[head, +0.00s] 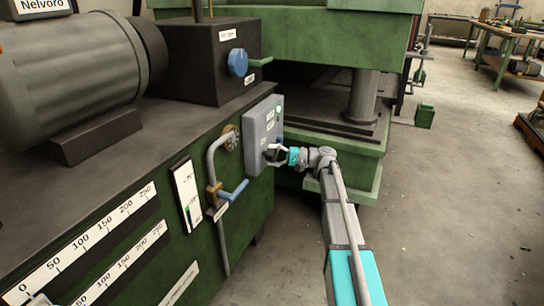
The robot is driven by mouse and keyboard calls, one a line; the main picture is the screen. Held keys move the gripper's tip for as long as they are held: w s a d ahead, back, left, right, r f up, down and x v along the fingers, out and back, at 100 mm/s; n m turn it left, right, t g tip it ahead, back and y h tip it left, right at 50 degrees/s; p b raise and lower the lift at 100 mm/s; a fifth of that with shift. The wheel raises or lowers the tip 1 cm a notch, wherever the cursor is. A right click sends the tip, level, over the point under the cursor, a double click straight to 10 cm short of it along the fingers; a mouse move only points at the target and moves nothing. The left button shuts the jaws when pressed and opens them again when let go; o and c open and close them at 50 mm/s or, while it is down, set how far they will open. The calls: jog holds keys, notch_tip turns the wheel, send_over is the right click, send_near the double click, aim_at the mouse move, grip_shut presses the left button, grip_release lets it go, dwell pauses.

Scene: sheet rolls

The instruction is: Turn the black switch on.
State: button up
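A grey control box (261,136) is fixed to the front right of the green machine. It has small white labels and a pale green round lamp or button (279,109) near its top. My gripper (271,155) is at the lower part of this box, with its fingers against or very close to the front face. A dark shape between and behind the fingers may be the black switch. The gripper covers most of it, so its position cannot be read. The fingers are too small to tell whether they are open or shut.
A blue knob (238,62) sits on the dark box above. A blue-handled lever (234,193) and a bent pipe stand left of the control box. A large grey motor (75,72) lies at upper left. Green press parts (335,150) stand behind my arm.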

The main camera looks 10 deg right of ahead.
jog(key=o, duration=0.3)
jog(key=shift+r+n+p, duration=0.1)
jog(key=shift+n+p, duration=0.3)
jog(key=shift+n, duration=0.1)
